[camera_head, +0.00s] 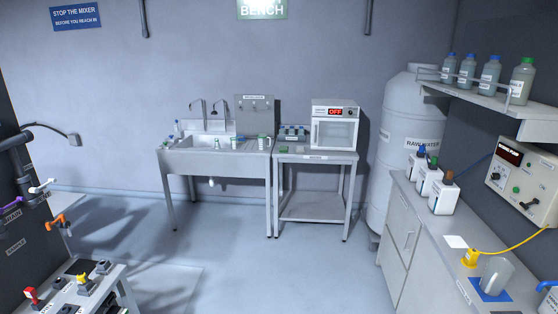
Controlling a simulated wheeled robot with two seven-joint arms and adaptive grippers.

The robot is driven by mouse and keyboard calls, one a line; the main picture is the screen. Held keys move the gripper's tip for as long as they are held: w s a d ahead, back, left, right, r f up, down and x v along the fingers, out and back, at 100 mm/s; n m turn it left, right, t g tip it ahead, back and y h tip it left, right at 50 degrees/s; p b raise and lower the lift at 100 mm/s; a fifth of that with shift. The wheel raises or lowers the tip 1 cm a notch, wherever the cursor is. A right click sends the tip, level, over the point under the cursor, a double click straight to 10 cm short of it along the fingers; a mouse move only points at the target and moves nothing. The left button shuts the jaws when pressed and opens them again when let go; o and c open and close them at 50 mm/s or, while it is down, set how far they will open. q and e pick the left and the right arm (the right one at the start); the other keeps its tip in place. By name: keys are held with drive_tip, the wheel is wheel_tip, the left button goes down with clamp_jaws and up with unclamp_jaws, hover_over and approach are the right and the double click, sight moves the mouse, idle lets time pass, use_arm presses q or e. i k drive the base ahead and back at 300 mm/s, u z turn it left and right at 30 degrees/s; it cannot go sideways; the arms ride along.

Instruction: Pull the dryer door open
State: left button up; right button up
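The dryer (336,103) is a white box with a red "OFF" display, standing on the right part of a grey metal table against the back wall. A pale upright handle (317,132) runs along the door's left side. Neither of my grippers shows in the head view, and nothing touches the dryer.
A sink bench (215,160) stands left of the dryer's table (315,157). A tall raw water tank (402,150) stands to its right. A long counter (440,245) runs along the right, with a cart (75,290) at lower left. The middle floor (270,270) is clear.

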sight(315, 124)
drive_tip(key=z, duration=0.05)
drive_tip(key=i, duration=1.95)
drive_tip(key=z, duration=0.15)
drive_tip(key=i, duration=3.4)
drive_tip(key=z, duration=0.1)
